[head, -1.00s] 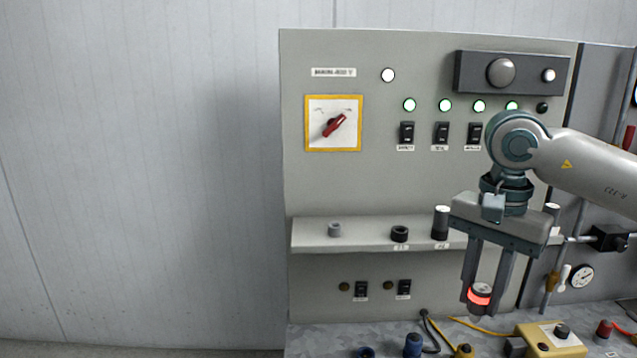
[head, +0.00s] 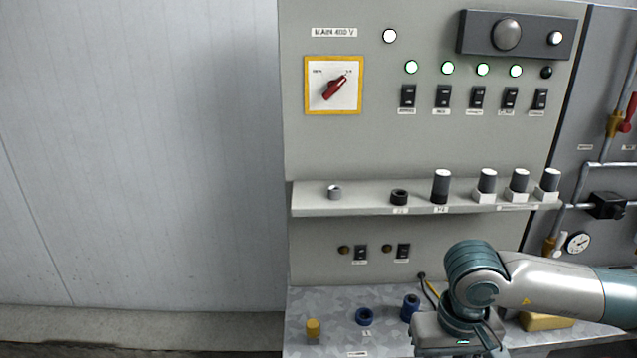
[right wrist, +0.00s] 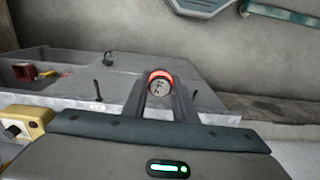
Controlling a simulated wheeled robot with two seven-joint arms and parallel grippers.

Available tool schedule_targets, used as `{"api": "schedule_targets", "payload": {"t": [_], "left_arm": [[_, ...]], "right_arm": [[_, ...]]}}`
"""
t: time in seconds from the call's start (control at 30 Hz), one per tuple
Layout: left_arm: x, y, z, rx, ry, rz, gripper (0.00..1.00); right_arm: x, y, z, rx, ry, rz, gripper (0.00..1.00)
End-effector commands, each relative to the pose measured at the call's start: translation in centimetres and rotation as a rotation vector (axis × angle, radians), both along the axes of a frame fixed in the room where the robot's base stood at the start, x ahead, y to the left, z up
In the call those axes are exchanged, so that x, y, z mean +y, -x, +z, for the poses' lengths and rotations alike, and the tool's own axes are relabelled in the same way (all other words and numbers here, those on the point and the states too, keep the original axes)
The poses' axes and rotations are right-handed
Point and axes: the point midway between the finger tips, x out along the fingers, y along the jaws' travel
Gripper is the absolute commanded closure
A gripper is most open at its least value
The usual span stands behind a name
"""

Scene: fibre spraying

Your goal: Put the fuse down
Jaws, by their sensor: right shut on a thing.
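The fuse (right wrist: 160,87) shows in the right wrist view, with a pale marked end face and a glowing red-orange band. My right gripper (right wrist: 159,93) is shut on it, a finger on each side. A grey surface lies beyond the fuse, and I cannot tell whether the fuse touches it. In the head view my right wrist is low at the bottom, in front of the bench, and the fingers and fuse are below the picture edge. My left gripper is not in view.
The panel shelf (head: 370,208) holds a row of sockets and dark cylinders with white tops. A yellow box (head: 547,321) is partly behind my arm.

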Motion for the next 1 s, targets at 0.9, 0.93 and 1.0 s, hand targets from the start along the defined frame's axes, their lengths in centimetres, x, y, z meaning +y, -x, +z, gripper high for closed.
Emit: {"api": "schedule_targets", "payload": {"t": [0.9, 0.93, 1.0], "left_arm": [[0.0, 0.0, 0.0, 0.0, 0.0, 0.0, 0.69], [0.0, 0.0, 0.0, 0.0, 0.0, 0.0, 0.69], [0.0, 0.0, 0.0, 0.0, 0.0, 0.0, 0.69]], "right_arm": [[0.1, 3.3, -13.1, 0.007, -0.003, -0.004, 0.97], [0.1, 3.4, -13.6, 0.005, -0.003, -0.004, 0.97], [0.1, 3.8, -14.3, 0.004, -0.002, -0.003, 0.97]]}}
